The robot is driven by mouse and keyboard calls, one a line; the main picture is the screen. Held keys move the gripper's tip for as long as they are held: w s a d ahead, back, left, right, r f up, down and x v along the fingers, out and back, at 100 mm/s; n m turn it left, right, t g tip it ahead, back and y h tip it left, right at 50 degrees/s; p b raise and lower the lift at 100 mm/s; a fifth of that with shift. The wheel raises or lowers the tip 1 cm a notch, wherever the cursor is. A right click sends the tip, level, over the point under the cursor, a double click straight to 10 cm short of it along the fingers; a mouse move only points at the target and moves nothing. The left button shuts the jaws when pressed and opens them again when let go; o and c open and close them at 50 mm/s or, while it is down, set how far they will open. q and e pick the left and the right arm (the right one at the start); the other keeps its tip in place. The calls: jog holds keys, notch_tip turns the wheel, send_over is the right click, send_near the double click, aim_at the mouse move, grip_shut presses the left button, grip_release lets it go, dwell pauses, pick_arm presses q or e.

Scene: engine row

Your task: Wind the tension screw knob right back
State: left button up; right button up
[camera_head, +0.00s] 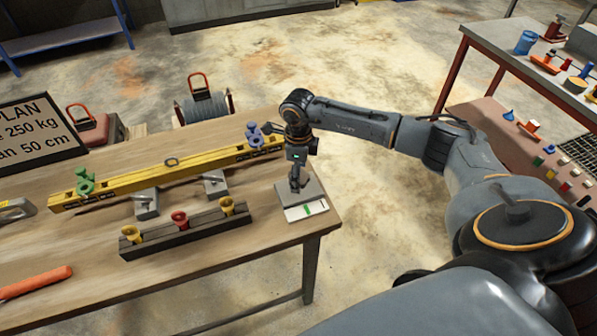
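My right gripper (296,184) points down over a grey block (289,197) at the right end of the wooden table. A white plate with a green mark (306,210) lies at the block's front. The tension screw knob cannot be made out for sure; the gripper covers the top of the grey block, and any knob there is hidden. The fingers are too small and dark to tell whether they are open or shut, or whether they touch anything. My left gripper is not in view.
A long yellow beam (160,175) with green (85,183) and purple (254,134) pieces lies across the table (190,272). In front is a dark rail (155,242) with yellow and red cups. An orange-handled tool (38,282) lies front left. A cluttered bench (487,32) stands right.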

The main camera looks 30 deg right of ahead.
jog(key=c, duration=1.2)
jog(key=shift+o, duration=0.2)
jog(key=n+b, duration=0.2)
jog(key=b, duration=0.1)
jog(key=shift+f+n, duration=0.2)
jog(key=shift+n, duration=0.1)
jog(key=shift+n+b, duration=0.9)
jog(key=shift+b, duration=0.3)
jog(key=shift+r+n+b, duration=0.2)
jog(key=shift+n+b, duration=0.5)
jog(key=shift+n, duration=0.2)
jog(key=o, duration=1.2)
jog(key=shift+c, duration=0.2)
notch_tip(320, 180, up, 12)
